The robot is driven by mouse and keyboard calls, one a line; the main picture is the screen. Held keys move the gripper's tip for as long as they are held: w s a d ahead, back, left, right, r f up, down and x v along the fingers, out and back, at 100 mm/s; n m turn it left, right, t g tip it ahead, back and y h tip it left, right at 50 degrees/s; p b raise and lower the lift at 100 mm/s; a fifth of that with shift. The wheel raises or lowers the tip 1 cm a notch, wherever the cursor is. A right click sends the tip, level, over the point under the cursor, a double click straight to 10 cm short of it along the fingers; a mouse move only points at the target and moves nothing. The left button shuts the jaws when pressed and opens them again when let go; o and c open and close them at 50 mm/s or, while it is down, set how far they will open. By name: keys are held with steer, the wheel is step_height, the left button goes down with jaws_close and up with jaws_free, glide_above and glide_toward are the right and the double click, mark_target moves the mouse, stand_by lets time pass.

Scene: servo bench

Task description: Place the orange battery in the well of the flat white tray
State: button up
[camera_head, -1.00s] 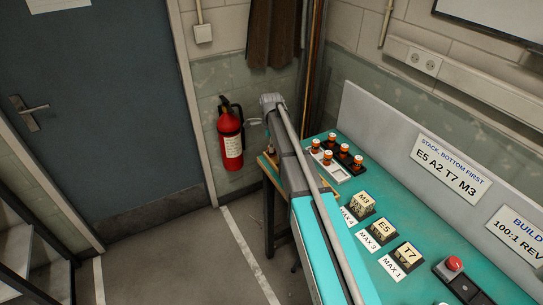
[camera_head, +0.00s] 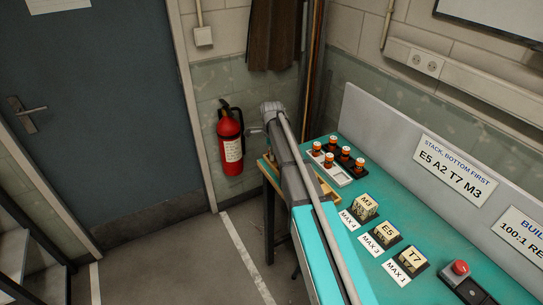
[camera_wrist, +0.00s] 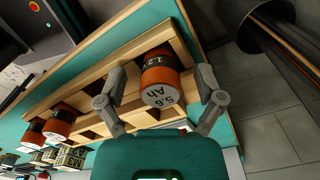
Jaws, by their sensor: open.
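An orange battery (camera_wrist: 160,92) with a dark band and pale labels sits at a pale wooden rack (camera_wrist: 187,52) in the wrist view. My gripper (camera_wrist: 160,72) is open, with one finger on each side of this battery. I cannot tell whether the fingers touch it. In the head view my arm hides this battery and the gripper.
Two more orange batteries (camera_wrist: 66,122) stand at left in the wrist view. Lettered blocks (camera_head: 387,234) sit in a row on the teal bench, near a red button (camera_head: 460,267). An upright panel (camera_head: 400,135) backs the bench.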

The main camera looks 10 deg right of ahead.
steer(key=shift+c, duration=0.3)
jaws_close()
steer(key=shift+r, duration=0.15)
step_height(320, 180, up, 3)
steer(key=p, duration=0.3)
steer(key=s+r+p, duration=0.9)
steer(key=s+p, duration=0.1)
steer(key=s, duration=0.4)
steer(key=shift+r, duration=0.35)
